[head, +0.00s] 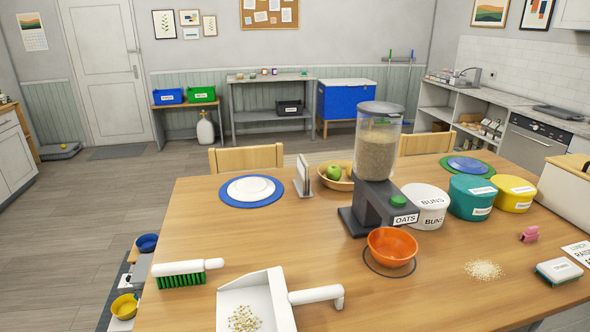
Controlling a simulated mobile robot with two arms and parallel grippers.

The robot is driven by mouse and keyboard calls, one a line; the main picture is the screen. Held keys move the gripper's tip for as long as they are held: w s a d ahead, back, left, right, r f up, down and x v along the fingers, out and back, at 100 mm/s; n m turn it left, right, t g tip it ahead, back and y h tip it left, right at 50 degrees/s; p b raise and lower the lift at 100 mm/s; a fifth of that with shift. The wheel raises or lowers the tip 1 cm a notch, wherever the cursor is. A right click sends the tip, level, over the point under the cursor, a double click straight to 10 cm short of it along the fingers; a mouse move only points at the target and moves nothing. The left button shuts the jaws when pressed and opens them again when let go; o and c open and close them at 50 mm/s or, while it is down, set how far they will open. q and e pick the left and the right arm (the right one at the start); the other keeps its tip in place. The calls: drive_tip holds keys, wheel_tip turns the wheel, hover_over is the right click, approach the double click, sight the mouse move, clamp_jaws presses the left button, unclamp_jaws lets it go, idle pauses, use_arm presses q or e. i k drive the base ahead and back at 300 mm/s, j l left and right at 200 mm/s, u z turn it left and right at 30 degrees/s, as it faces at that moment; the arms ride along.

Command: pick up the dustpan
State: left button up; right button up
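A white dustpan (284,300) lies on the wooden table at the front, cut off by the bottom edge of the head view. Its handle (318,294) points right and ends in a downturned tip. Small yellowish crumbs (244,319) lie in its pan. A white hand brush with green bristles (186,272) lies to the left of the dustpan, near the table's left edge. Neither of my grippers shows in the head view.
An orange bowl (392,246) stands right of the handle, before an oats dispenser (376,160). A crumb pile (484,269) and a white-and-green block (559,271) lie farther right. A white plate (250,189) is at the back left. Bare table (215,230) lies behind the dustpan.

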sight(264, 291)
drive_tip(key=u, duration=3.9)
drive_tip(key=z, duration=3.5)
drive_tip(key=j+z, duration=0.3)
drive_tip(key=j, duration=0.25)
drive_tip(key=k+j+z, duration=0.15)
drive_tip(key=j+z, duration=0.15)
drive_tip(key=j, duration=0.25)
